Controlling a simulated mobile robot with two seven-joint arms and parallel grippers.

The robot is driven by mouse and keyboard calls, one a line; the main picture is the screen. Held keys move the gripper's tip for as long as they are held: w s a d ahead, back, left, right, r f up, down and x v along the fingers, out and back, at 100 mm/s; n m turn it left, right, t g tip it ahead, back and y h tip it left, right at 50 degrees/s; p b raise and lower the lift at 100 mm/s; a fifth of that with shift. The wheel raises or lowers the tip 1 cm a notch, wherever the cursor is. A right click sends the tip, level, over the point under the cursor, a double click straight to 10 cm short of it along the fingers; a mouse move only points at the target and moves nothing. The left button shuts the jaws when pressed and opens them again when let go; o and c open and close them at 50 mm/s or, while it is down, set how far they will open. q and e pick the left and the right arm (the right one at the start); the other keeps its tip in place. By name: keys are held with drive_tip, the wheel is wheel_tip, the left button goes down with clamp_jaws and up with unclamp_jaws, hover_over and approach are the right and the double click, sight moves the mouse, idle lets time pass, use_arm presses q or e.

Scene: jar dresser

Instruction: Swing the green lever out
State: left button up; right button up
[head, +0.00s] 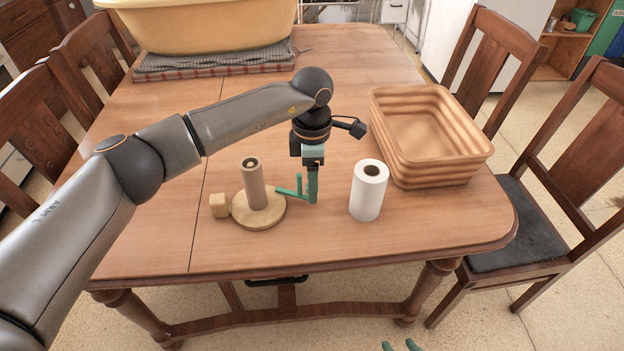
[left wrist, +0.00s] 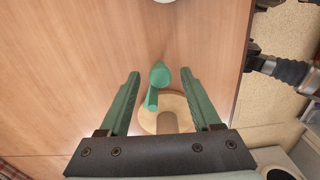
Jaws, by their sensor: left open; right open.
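A round wooden holder base (head: 258,216) stands near the table's front edge. An upright post with a brown tube (head: 254,184) rises from it. The green lever (head: 288,192) sticks out from the holder's right side, with a short upright end. My left gripper (head: 312,196) points down at the lever's outer end. In the left wrist view its fingers (left wrist: 160,74) are open, with the lever's rounded green end (left wrist: 160,76) between them and gaps on both sides. My right gripper (head: 400,346) shows only its spread green fingertips at the bottom edge, away from the table.
A white paper roll (head: 368,190) stands right of my left gripper. A ribbed tan basket (head: 430,165) sits at the table's right side. A small wooden block (head: 219,205) touches or nearly touches the holder's left. A yellow tub (head: 205,25) stands at the back.

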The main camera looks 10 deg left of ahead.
use_arm(q)
wheel_tip(320, 180, up, 12)
drive_tip(key=shift+r+p, duration=0.25)
drive_tip(key=shift+p, duration=0.1)
idle(0.4)
